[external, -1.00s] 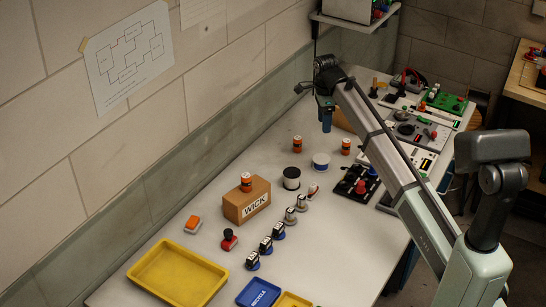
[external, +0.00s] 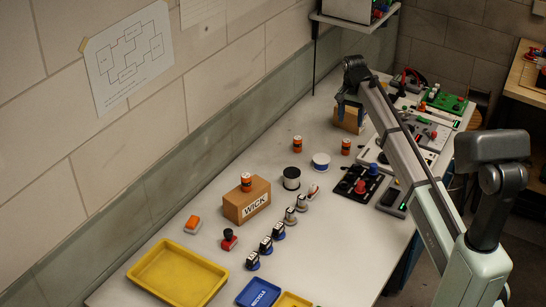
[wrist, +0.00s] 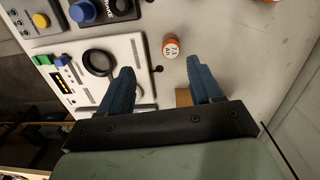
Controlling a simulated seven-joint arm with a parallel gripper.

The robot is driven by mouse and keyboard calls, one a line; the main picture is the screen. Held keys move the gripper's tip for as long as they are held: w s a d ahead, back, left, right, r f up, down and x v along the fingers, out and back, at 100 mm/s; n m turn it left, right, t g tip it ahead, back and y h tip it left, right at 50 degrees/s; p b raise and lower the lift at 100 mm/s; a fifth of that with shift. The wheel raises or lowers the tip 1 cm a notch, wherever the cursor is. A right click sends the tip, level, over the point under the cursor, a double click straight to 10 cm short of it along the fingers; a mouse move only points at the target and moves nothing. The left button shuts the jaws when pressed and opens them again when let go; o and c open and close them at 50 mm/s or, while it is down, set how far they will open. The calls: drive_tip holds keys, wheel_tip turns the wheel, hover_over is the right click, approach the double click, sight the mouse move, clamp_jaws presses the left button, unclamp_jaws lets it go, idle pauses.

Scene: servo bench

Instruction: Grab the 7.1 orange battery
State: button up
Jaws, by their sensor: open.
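In the external view, my gripper (external: 347,105) hangs above the bench's far part.
A cardboard box (external: 347,119) stands near my gripper. Instrument panels (external: 415,130) and a black knob board (external: 358,184) lie to the right. White (external: 321,161) and black (external: 291,178) spools stand near the batteries. A yellow tray (external: 178,275) is in front. The wall bounds the left.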

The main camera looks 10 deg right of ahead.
sight(348, 140)
drive_tip(key=f+n, duration=0.2)
drive_tip(key=n, duration=0.9)
drive_tip(key=w+f+n, duration=0.1)
drive_tip(key=f+n, duration=0.2)
drive_tip(key=n, duration=0.8)
drive_tip(key=f+n, duration=0.3)
drive_tip(key=n, duration=0.8)
drive_tip(key=shift+w+t, duration=0.25)
drive_tip(key=shift+t, duration=0.05)
drive_tip(key=shift+w+f, duration=0.2)
drive_tip(key=shift+f, duration=2.8)
